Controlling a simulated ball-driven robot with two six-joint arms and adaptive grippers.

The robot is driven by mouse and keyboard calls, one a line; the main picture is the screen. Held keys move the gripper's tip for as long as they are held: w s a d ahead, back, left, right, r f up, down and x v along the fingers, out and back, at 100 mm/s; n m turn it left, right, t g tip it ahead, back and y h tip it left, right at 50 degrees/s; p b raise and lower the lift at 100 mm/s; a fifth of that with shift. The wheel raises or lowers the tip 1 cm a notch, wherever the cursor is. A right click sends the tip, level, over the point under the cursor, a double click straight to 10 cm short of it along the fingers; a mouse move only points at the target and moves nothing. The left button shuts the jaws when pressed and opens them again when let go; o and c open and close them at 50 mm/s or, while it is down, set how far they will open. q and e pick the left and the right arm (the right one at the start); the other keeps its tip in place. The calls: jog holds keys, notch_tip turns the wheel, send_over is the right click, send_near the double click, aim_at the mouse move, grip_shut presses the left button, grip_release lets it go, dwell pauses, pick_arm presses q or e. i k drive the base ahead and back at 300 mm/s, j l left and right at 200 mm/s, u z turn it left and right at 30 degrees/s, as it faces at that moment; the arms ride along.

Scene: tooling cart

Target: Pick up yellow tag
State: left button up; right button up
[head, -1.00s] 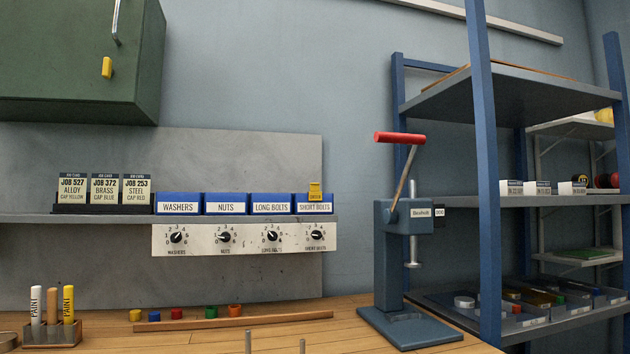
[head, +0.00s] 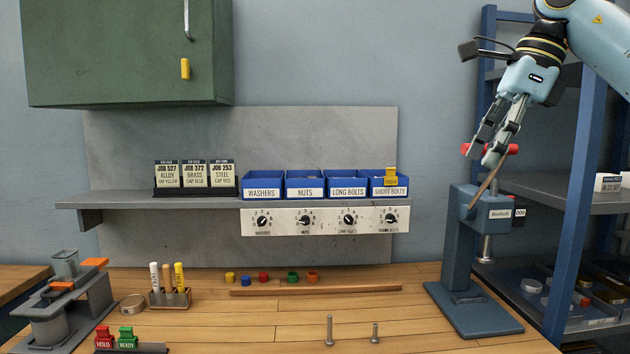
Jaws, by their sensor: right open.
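A small yellow tag (head: 390,177) with dark print sits at the front of the blue short bolts bin (head: 388,192), the rightmost bin on the grey shelf. Another yellow piece (head: 185,68) hangs on the green cabinet (head: 120,55) at the upper left; I cannot tell whether it is a tag. My right gripper (head: 483,151) comes in from the upper right with fingers pointing down, open. It is to the right of the bins and overlaps the red handle (head: 507,149) of the press in the picture; I cannot tell whether it touches. My left gripper is not in view.
The blue arbor press (head: 465,260) stands below my right gripper. A blue-framed rack (head: 572,220) is at the right. Two upright bolts (head: 330,330), a wooden strip (head: 315,290) and several coloured caps (head: 264,277) are on the bench.

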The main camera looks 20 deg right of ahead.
aim_at(390, 179)
jog(key=i+l+u, duration=0.25)
jog(key=l, duration=0.25)
jog(key=l+u, duration=0.25)
jog(key=l, duration=0.2)
jog(key=i+l, duration=0.1)
jog(key=l, duration=0.25)
jog(key=i+l+u, duration=0.1)
jog(key=l, duration=0.25)
jog(key=i+l+u, duration=0.1)
jog(key=l, duration=0.25)
